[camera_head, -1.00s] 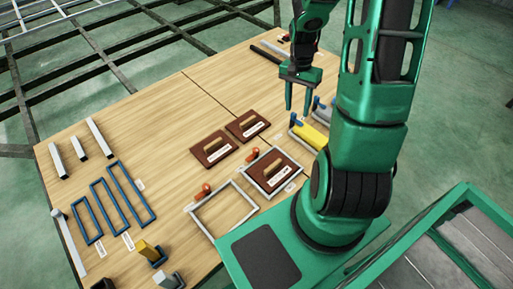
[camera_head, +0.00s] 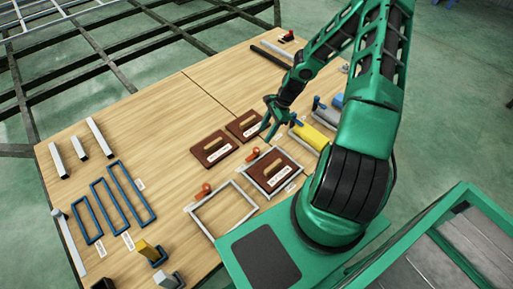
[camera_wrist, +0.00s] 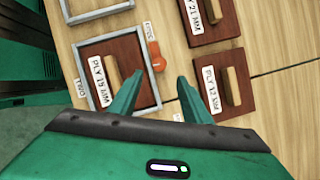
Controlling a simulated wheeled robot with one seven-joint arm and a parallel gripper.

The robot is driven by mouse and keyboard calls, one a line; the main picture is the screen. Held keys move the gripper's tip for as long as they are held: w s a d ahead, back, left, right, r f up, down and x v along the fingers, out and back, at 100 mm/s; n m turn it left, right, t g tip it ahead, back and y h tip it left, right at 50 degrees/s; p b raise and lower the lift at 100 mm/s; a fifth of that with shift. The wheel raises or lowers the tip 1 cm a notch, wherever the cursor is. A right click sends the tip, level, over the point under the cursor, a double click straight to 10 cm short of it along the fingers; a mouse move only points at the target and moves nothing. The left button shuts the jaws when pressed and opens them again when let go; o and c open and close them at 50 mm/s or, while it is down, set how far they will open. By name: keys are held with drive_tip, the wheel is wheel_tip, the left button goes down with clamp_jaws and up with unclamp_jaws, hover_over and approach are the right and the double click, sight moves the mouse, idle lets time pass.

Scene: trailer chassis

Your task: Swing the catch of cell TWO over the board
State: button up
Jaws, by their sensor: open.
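Cell TWO is a grey square frame (camera_wrist: 84,76), with its "TWO" label beside it in the wrist view. A brown board (camera_wrist: 126,60) with a wooden grip and a "PLY" label lies inside it; the board also shows in the head view (camera_head: 286,173). The orange-red catch (camera_wrist: 155,54) is at the frame's edge, beside the board and not across it; it also shows in the head view (camera_head: 251,155). My gripper (camera_wrist: 160,80) is open and empty, its fingertips near the catch. In the head view my gripper (camera_head: 268,132) is above the far side of the cell.
An empty grey frame (camera_head: 190,211) with its own red catch (camera_head: 202,190) is beside cell TWO. Two loose brown boards (camera_head: 214,149) (camera_head: 245,126) lie behind. A yellow block (camera_head: 313,136) stands to the right.

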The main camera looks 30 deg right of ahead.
sight(256, 149)
drive_tip(key=x, duration=1)
drive_tip(key=shift+s, duration=0.15)
drive_tip(key=c, duration=1)
drive_tip(key=shift+a, duration=0.2)
drive_tip(key=shift+d, duration=0.1)
